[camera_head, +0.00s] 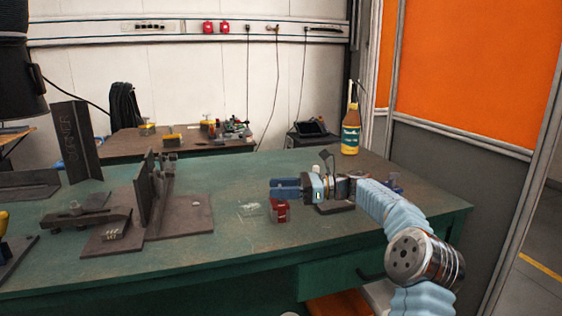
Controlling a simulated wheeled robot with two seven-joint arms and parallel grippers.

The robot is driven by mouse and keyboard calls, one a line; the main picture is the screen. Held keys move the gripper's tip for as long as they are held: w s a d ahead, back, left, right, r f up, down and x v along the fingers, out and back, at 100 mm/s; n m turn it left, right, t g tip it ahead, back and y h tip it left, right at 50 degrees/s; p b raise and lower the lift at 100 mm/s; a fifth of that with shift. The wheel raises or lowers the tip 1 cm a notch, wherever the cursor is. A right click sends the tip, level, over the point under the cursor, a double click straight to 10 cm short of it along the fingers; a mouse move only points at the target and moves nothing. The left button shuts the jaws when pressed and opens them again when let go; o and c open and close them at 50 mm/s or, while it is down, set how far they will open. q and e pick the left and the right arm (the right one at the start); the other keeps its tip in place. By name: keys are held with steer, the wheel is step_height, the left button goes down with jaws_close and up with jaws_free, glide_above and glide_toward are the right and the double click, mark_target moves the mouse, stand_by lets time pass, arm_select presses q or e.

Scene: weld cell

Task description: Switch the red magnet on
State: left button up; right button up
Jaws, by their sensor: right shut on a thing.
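The red magnet (279,213) stands on the green table, right of the middle of the view. My right gripper (283,188) reaches in from the right, its blue fingers directly over the magnet's top. It is shut on the upper part of the magnet, which the fingers hide. The position of the magnet's switch cannot be made out. My left gripper is not in view.
A brown steel plate fixture (185,221) stands left of the magnet, with an upright angle piece (76,142) behind it. A dark flat block (335,208) lies under my right wrist. A yellow bottle (351,130) stands at the back right. The green table top (235,240) is clear in front.

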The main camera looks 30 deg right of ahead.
steer(key=shift+w+n+g+y, duration=0.1)
steer(key=shift+n+g+y, duration=0.35)
steer(key=shift+g, duration=0.25)
steer(key=shift+n+g, duration=0.45)
steer(key=shift+g, duration=0.15)
steer(key=shift+f+y, duration=0.1)
steer(key=shift+y, duration=0.15)
steer(key=o, duration=1)
steer(key=shift+a, duration=0.1)
